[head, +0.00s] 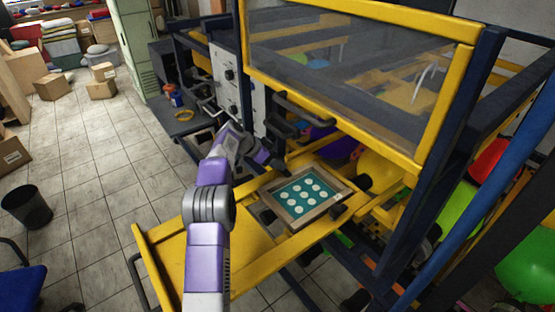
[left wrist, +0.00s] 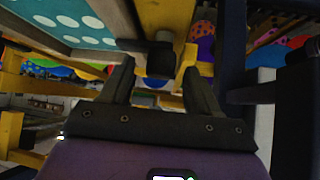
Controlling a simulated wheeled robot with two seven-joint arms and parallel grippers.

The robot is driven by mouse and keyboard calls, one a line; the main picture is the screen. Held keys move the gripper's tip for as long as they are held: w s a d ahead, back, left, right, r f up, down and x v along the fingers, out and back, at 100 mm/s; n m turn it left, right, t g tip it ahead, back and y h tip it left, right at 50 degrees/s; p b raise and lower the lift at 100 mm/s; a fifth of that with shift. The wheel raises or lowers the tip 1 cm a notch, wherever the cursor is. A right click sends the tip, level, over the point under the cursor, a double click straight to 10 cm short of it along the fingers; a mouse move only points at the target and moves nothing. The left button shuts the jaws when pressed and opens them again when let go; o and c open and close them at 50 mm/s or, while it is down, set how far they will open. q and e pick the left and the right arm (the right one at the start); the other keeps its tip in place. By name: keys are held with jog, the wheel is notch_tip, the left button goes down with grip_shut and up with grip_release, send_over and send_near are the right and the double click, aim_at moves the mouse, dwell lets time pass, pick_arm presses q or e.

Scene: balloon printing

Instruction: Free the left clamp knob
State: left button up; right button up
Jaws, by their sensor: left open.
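The left clamp knob (left wrist: 161,60) is a dark, short cylinder beside the frame corner in the left wrist view. My left gripper (left wrist: 158,72) is open, with one finger on each side of the knob in that picture. I cannot tell whether the fingers touch it. In the head view my left gripper (head: 283,167) is at the upper left of the printing frame (head: 270,202), and the left knob is hidden or too dark to tell there. The frame holds a teal screen (head: 303,196) with several white dots. Another dark knob (head: 363,183) shows at its right. My right gripper is not in view.
A yellow machine frame (head: 352,18) with a clear panel stands above the screen. A yellow tray (head: 180,262) extends to the lower left. A dark handle bar (head: 302,109) and a grey control panel (head: 229,80) are close to my left arm.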

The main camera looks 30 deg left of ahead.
pick_arm(q)
jog(key=shift+w+d+f, duration=0.2)
jog(key=shift+w+f, duration=0.05)
jog(key=shift+c, duration=0.4)
